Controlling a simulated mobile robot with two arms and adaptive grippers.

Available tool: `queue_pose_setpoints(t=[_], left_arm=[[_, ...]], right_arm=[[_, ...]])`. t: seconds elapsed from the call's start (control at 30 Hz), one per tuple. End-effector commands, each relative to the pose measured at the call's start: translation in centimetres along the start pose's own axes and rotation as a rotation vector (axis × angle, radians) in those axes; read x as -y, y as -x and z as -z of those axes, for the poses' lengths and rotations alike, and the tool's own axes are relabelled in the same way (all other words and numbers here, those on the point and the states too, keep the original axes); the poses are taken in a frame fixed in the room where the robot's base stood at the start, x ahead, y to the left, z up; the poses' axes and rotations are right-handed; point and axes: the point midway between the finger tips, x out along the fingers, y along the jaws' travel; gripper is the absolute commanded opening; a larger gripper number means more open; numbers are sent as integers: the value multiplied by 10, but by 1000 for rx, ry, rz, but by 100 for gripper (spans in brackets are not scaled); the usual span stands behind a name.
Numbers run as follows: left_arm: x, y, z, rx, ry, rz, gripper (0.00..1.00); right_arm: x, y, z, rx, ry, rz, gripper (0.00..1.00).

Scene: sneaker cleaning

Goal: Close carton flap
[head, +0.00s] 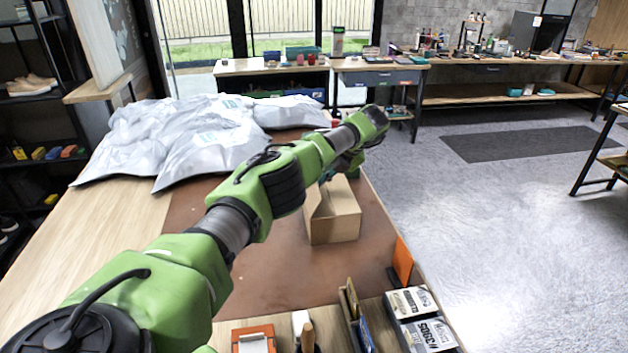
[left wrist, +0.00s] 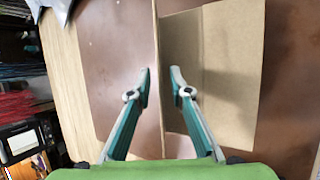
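A small brown cardboard carton (head: 336,228) stands on the brown mat, partly hidden behind my left arm. My left gripper (head: 328,176) is mostly hidden behind that arm, at the carton's far upper side. In the left wrist view the carton (left wrist: 228,75) fills the right half, with a thin upright flap edge (left wrist: 157,45) running down the middle. The fingers of my left gripper (left wrist: 159,82) are apart, one on each side of this edge. I cannot tell whether either finger touches it. My right gripper is in neither view.
The brown mat (head: 285,270) covers part of the wooden table. Grey-white plastic bags (head: 195,135) lie at its far left. Boxes (head: 418,318) and an orange-framed item (head: 253,340) stand at the near edge. Open floor lies to the right.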

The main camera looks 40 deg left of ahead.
Motion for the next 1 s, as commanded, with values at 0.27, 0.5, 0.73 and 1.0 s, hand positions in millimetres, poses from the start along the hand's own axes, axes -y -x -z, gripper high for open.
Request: queue_pose_setpoints(t=[0.27, 0.5, 0.73, 1.0], left_arm=[[0, 0, 0, -1, 0, 0, 19], [0, 24, -1, 3, -1, 1, 19], [1, 74, -1, 3, 0, 1, 19], [1, 114, 0, 1, 0, 0, 19]], right_arm=[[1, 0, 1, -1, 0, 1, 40], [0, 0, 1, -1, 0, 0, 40], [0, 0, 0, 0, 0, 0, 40], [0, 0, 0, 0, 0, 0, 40]])
